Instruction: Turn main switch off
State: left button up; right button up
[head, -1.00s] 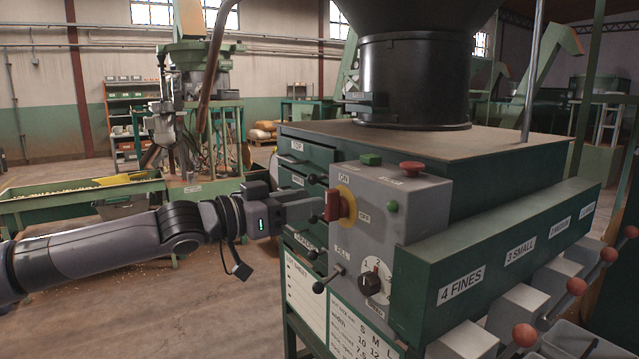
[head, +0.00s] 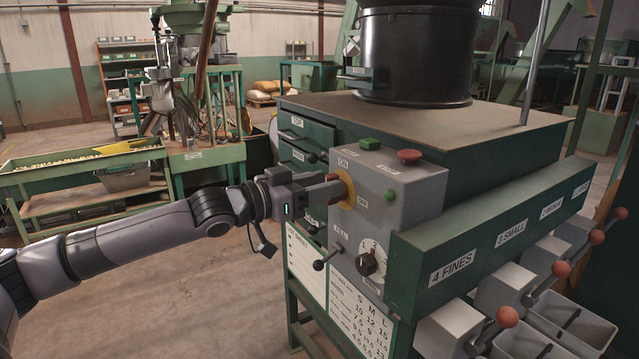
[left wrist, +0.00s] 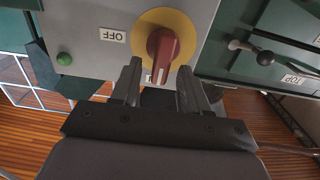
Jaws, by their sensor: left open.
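The main switch is a red handle on a yellow disc (head: 347,190), on the front of a grey control box (head: 405,207). In the left wrist view the red handle (left wrist: 163,54) points down in the picture toward a partly hidden label, and an OFF label (left wrist: 112,35) is beside the yellow disc. My left gripper (head: 333,188) is open at the switch. In the left wrist view its fingertips (left wrist: 158,72) are on either side of the handle's lower end, with no clear contact. In the head view the fingers hide part of the handle. My right gripper is not in view.
The box also bears a green button (head: 370,144), a red button (head: 410,156), a black dial (head: 369,263) and a small black-knobbed lever (head: 319,265). Green drawers (head: 300,140) stand behind my gripper. A green labelled beam (head: 480,245) juts out at right.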

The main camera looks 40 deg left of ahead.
pick_arm(q)
grip_shut()
jog(key=shift+m, duration=0.4)
jog(key=m, duration=0.1)
jog(key=m+p, duration=0.1)
jog(key=m, duration=0.1)
jog(key=d+m+p, duration=0.1)
jog(key=m, duration=0.1)
jog(key=shift+s, duration=0.25)
jog(key=m, duration=0.4)
jog(key=f+m+p, duration=0.1)
jog(key=m, duration=0.1)
jog(key=shift+s+d, duration=0.1)
jog(key=shift+d, duration=0.25)
jog(key=m, duration=0.3)
jog(key=shift+d+f, duration=0.1)
jog(key=shift+f, duration=0.15)
jog(key=shift+s+f+m, duration=0.1)
jog(key=shift+f+m, duration=0.05)
jog(key=shift+m, duration=0.65)
jog(key=shift+f+m, duration=0.15)
jog(key=shift+m, duration=0.65)
